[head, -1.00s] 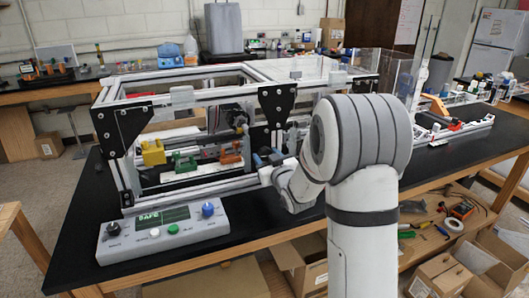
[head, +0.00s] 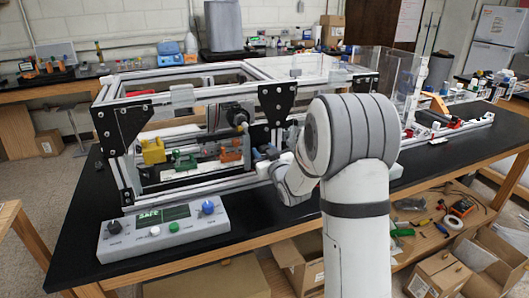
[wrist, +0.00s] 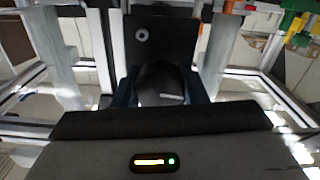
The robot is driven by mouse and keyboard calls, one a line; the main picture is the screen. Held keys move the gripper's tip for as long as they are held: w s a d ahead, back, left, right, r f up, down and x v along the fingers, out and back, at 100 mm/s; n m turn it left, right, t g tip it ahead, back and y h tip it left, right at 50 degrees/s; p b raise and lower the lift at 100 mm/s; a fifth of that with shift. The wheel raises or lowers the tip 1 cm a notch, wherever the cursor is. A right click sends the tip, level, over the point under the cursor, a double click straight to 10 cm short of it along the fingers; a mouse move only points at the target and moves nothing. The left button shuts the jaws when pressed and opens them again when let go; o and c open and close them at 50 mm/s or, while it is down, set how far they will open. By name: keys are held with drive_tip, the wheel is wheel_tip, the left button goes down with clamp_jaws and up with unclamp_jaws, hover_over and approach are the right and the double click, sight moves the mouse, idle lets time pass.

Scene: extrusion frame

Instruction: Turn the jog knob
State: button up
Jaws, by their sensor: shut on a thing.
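My gripper (wrist: 162,92) is seen from behind in the wrist view, with its two dark blue fingers closed around a dark round piece (wrist: 160,80). This piece appears to be the jog knob, in front of a black plate (wrist: 158,38) with a round hole or bolt. Its turn angle cannot be read. In the head view my gripper (head: 264,155) is at the front right of the extrusion frame (head: 190,98), partly hidden by my arm, and the knob is hidden there.
A grey control box (head: 165,233) with a black knob, a blue knob, buttons and a green screen stands at the table's front left. Yellow (head: 153,150), green (head: 185,160) and orange (head: 231,151) parts sit inside the frame. Black tabletop (head: 80,215) is clear on the left.

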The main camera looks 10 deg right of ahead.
drive_tip(key=shift+f, duration=0.1)
drive_tip(key=m+b, duration=0.3)
drive_tip(key=shift+f+m+b, duration=0.15)
drive_tip(key=shift+m+b, duration=0.15)
drive_tip(key=shift+b, duration=0.05)
drive_tip(key=m+b, duration=0.1)
drive_tip(key=m, duration=0.2)
drive_tip(key=shift+m+b, duration=0.3)
drive_tip(key=shift+b, duration=0.1)
drive_tip(key=m, duration=0.4)
drive_tip(key=shift+m+b, duration=0.3)
drive_tip(key=shift+b, duration=0.1)
drive_tip(key=shift+m, duration=2.3)
drive_tip(key=o, duration=0.7)
drive_tip(key=shift+r, duration=0.2)
